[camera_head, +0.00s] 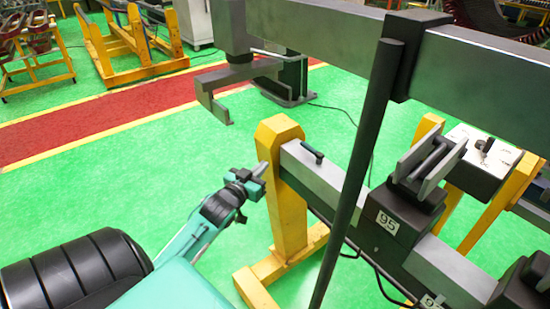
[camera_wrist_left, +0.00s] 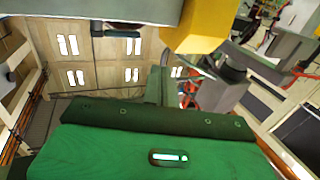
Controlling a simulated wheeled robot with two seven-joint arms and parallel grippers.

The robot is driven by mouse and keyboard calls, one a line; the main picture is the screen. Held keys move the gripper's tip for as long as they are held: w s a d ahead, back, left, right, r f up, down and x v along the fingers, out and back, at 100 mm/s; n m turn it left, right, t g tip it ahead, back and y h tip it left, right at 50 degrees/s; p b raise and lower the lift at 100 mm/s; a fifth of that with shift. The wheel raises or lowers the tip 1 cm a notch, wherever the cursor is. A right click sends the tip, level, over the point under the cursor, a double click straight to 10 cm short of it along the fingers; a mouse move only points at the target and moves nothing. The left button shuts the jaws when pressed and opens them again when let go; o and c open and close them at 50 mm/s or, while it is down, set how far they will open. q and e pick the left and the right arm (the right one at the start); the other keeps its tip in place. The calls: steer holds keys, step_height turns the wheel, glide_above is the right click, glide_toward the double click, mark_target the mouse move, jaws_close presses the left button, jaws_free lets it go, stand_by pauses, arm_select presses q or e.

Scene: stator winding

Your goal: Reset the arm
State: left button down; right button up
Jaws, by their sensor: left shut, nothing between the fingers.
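My left arm comes in from the lower left in the head view. My left gripper (camera_head: 262,171) is shut and empty, beside the yellow post (camera_head: 285,185) of the stand. Whether it touches the post cannot be told. In the left wrist view the yellow post (camera_wrist_left: 200,25) shows at the top, close to the camera, with the stand's grey beam (camera_wrist_left: 110,10) beside it. The ceiling with lit panels fills the back of that view. My right gripper is not in view.
A dark upright pole (camera_head: 362,165) and an overhead grey beam (camera_head: 320,20) stand on the right. A dark clamp block (camera_head: 410,205) labelled 95 sits on the lower beam. Yellow racks (camera_head: 130,40) stand far back left. Green floor (camera_head: 120,190) is open on the left.

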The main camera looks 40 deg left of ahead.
arm_select(q)
steer(key=shift+s, duration=0.2)
step_height(320, 180, down, 26)
steer(key=s+d+r+g, duration=0.1)
steer(key=s+g, duration=0.1)
steer(key=g, duration=0.3)
steer(key=s+d+f+g+h, duration=0.15)
steer(key=s+f, duration=0.25)
steer(key=f, duration=0.5)
steer(key=s+d+f+g+y, duration=0.1)
steer(key=s+d+f+g, duration=0.2)
steer(key=f, duration=0.5)
steer(key=s+d+f+m+g+h, duration=0.15)
steer(key=s+d+f, duration=0.25)
steer(key=s+f, duration=0.45)
steer(key=s+d+f+m+g, duration=0.1)
steer(key=s+d+f+g, duration=0.1)
steer(key=s+d+f, duration=0.5)
steer(key=s+d+f+m+g, duration=0.1)
steer(key=s+f, duration=0.3)
steer(key=s, duration=0.6)
steer(key=s+d+f+g, duration=0.2)
steer(key=s+d+f, duration=0.1)
steer(key=s, duration=0.7)
steer(key=shift+s+d+f+m+g+h, duration=0.2)
steer(key=shift+f+m+g+h, duration=0.2)
steer(key=shift+f, duration=0.25)
